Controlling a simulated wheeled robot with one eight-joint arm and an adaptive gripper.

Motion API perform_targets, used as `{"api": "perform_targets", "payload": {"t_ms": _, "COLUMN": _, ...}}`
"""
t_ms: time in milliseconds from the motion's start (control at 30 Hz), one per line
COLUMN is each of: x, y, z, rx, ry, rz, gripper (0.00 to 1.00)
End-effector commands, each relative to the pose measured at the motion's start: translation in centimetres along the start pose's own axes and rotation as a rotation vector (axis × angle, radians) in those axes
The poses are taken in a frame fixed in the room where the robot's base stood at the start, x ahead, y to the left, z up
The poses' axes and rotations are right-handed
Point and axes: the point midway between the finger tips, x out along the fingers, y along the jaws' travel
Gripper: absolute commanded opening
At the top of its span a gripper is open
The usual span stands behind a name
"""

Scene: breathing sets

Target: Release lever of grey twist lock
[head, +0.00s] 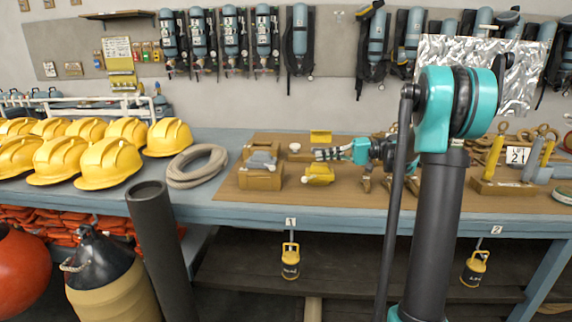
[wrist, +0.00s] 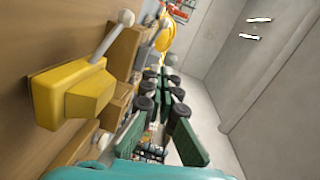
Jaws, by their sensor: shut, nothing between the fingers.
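The grey twist lock (head: 262,160) sits on a wooden block on the bench board, left of my gripper (head: 318,155) in the head view. My gripper is shut and empty, pointing left toward the grey lock, with a gap between them. In the wrist view my gripper (wrist: 163,88) reaches away from the camera. A grey lever with a pale ball end (wrist: 165,18) shows past a wooden block at the top; I cannot tell clearly that it belongs to the grey lock. The grey lock's body is mostly hidden there.
A yellow twist lock (head: 319,174) stands just below my gripper; its lever and ball show large in the wrist view (wrist: 75,92). Another yellow piece (head: 320,136) is behind. A coiled rope (head: 197,166) and yellow helmets (head: 108,162) lie farther left.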

Motion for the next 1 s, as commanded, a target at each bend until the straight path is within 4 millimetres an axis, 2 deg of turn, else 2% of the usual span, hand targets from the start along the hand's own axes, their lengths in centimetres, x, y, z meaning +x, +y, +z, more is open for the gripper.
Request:
{"api": "perform_targets", "payload": {"t_ms": 167, "x": 0.1, "y": 0.0, "z": 0.0, "rx": 0.0, "ry": 0.0, "rz": 0.001, "gripper": 0.0}}
{"api": "perform_targets", "payload": {"t_ms": 333, "x": 1.5, "y": 0.0, "z": 0.0, "rx": 0.0, "ry": -0.001, "rz": 0.001, "gripper": 0.0}}
{"api": "perform_targets", "payload": {"t_ms": 800, "x": 10.3, "y": 0.0, "z": 0.1, "rx": 0.001, "ry": -0.003, "rz": 0.002, "gripper": 0.0}}
{"api": "perform_targets", "payload": {"t_ms": 1000, "x": 12.1, "y": 0.1, "z": 2.1, "rx": 0.001, "ry": 0.0, "rz": 0.002, "gripper": 0.0}}
